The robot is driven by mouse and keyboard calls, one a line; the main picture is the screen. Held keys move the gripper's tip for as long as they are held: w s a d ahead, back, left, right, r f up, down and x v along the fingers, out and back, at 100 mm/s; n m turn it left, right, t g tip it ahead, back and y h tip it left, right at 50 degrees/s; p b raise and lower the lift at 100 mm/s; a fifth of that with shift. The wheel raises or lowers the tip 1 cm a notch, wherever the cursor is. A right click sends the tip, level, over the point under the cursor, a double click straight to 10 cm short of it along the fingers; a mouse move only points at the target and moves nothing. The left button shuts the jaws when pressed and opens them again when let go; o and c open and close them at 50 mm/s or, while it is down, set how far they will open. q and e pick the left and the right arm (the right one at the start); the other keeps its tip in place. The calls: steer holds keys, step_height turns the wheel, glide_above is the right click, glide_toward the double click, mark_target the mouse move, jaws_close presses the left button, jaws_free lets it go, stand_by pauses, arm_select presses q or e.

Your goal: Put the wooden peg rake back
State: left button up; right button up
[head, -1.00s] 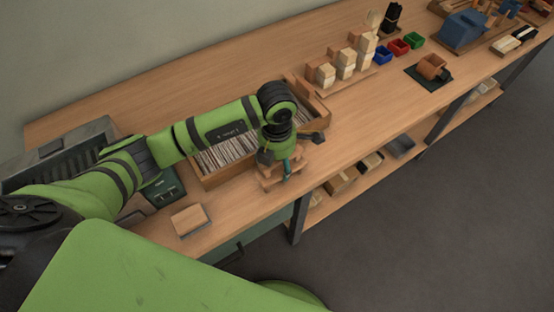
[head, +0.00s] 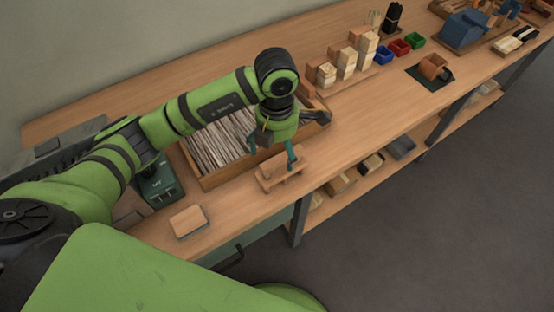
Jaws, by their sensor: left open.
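A small wooden piece (head: 283,172), which looks like the peg rake at its resting place, sits near the bench's front edge, in front of the long tray. I cannot tell the rake from any holder under it at this size. My left gripper (head: 273,154) is just above and behind it, pointing down. Its teal fingers are spread apart with nothing visible between them. One finger overlaps the wooden piece in the picture, so contact is hard to judge. My right gripper is not in view.
A wooden tray (head: 207,184) full of thin strips lies behind and left of the gripper. A dark green device (head: 158,187) and a light wooden block (head: 187,220) are to the left. Stacked blocks (head: 345,65) and coloured bins stand further right. The bench between is clear.

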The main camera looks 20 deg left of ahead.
arm_select(q)
step_height(320, 180, up, 6)
steer(key=shift+f+b, duration=0.1)
steer(key=shift+b, duration=0.2)
